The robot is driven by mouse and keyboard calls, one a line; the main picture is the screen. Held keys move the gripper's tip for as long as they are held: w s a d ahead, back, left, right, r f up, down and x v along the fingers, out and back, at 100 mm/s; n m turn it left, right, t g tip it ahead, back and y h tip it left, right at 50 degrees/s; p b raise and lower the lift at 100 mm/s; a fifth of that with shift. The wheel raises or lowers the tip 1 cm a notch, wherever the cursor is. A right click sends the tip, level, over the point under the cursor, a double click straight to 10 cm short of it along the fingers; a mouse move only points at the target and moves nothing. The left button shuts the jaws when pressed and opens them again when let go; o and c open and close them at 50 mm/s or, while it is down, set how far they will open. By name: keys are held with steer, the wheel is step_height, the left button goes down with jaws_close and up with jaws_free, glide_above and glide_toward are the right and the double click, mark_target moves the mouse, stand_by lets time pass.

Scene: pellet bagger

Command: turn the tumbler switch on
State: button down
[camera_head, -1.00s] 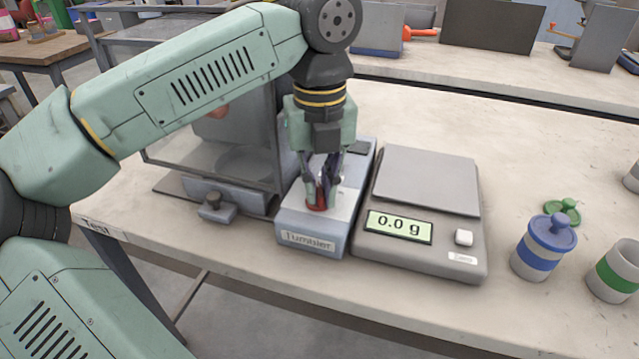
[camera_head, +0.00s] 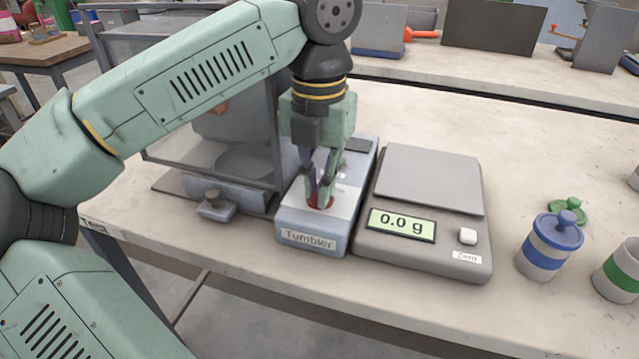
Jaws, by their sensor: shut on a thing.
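The tumbler control box (camera_head: 310,242) is a blue-grey box labelled "Tumbler" on the workbench. A red switch (camera_head: 321,203) sits on its top face near the front. My gripper (camera_head: 319,202) points down from above, with its fingertips shut on the red switch. The fingers hide most of the switch, so its exact position cannot be read.
A scale (camera_head: 425,215) reading 0.0 g stands close to the right of the box. A clear-walled enclosure (camera_head: 215,150) with a front knob (camera_head: 214,203) stands to the left. A blue-lidded jar (camera_head: 549,247), a green lid (camera_head: 568,210) and a green-banded jar (camera_head: 620,270) are at the right.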

steer(key=m, duration=0.5)
steer(key=shift+w, duration=0.1)
stand_by(0.4)
steer(key=c, duration=1.7)
jaws_free()
steer(key=shift+a, duration=0.1)
step_height(320, 180, up, 12)
